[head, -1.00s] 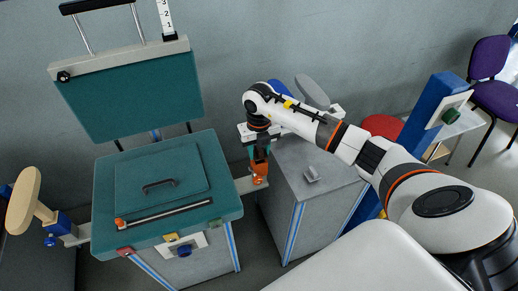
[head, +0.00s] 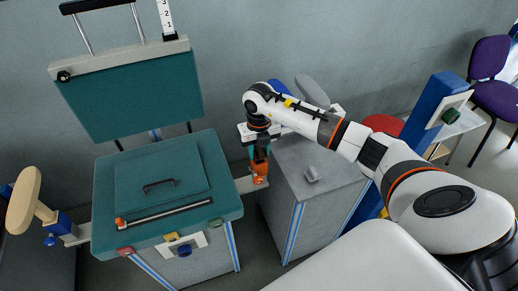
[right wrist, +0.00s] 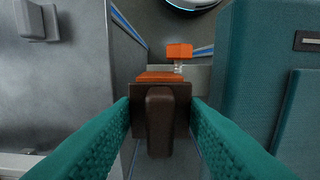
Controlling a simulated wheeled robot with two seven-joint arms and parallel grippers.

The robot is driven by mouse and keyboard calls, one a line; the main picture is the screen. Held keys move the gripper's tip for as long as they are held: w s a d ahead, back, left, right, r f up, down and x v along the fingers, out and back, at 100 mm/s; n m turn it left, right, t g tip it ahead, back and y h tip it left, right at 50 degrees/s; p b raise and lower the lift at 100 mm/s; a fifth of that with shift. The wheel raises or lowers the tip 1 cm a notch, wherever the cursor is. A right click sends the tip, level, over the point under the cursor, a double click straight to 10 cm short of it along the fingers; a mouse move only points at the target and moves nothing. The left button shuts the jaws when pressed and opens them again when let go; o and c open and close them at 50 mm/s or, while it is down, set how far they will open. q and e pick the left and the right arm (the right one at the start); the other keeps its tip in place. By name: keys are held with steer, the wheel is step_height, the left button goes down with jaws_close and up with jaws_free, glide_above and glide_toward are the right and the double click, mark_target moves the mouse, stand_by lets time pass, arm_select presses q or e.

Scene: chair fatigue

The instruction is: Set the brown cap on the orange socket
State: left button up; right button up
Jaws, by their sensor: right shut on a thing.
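The brown cap (right wrist: 160,122) is between the two teal fingers of my right gripper (right wrist: 160,108), which is shut on it in the right wrist view. The orange socket (right wrist: 160,76) shows just past the cap's far edge, partly hidden by it. In the head view, my right gripper (head: 259,153) points down directly over the orange socket (head: 260,173), beside the teal seat. The cap is hard to make out there. I cannot tell whether the cap touches the socket or is fully seated. My left gripper is not in view.
The teal chair seat (head: 110,185) with a handled panel stands left of my right gripper. A grey cabinet (head: 315,190) stands close on its right. A smaller orange knob (right wrist: 179,51) lies beyond the socket. A wooden armrest (head: 22,202) is at far left.

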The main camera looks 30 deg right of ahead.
mark_target(259, 149)
steer(key=shift+f+b, duration=0.7)
steer(key=shift+f, duration=0.25)
steer(key=o, duration=1)
step_height(259, 149, up, 12)
steer(key=shift+r+b, duration=0.1)
steer(key=shift+b, duration=0.35)
